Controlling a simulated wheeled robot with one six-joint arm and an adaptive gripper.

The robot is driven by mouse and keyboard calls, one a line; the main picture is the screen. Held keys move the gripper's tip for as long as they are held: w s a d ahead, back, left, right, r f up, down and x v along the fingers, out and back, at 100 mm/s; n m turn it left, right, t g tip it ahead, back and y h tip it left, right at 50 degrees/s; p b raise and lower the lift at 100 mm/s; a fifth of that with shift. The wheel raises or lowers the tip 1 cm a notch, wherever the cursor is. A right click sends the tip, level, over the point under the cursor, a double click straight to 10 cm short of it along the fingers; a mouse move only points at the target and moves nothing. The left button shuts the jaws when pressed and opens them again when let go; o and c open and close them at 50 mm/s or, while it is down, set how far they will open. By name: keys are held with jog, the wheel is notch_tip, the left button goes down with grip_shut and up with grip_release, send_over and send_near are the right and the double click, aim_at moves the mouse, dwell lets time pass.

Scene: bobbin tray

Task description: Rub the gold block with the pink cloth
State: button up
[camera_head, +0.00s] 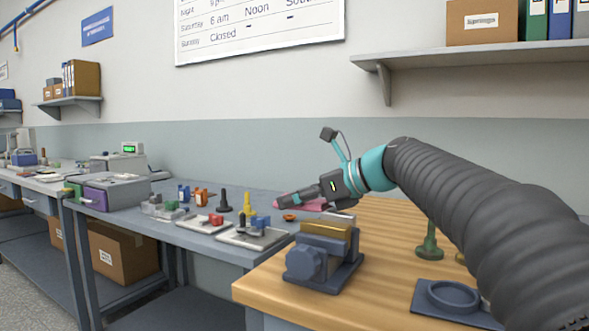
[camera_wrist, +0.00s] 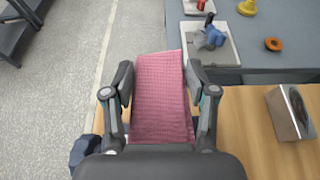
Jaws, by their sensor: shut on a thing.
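The pink cloth (camera_wrist: 163,100) is held between the two fingers of my gripper (camera_wrist: 161,78) in the wrist view, with part of it reaching past the fingertips. In the head view, my gripper (camera_head: 287,199) points left, and the cloth (camera_head: 316,206) shows pink along its underside. The gold block (camera_head: 327,229) sits in the jaws of a blue-grey vise (camera_head: 318,264) at the near left corner of the wooden bench. My gripper is above and behind the block; the cloth appears apart from it. The block is not clearly visible in the wrist view.
A green stand (camera_head: 430,245) and a dark round-holder plate (camera_head: 449,298) are on the wooden bench (camera_head: 385,235). A metal box (camera_wrist: 290,112) stands right of the gripper in the wrist view. The grey bench holds trays, an orange ring (camera_wrist: 273,44) and a yellow piece (camera_head: 248,204).

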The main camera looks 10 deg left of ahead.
jog(key=shift+d+r, duration=0.1)
jog(key=shift+r, duration=2.8)
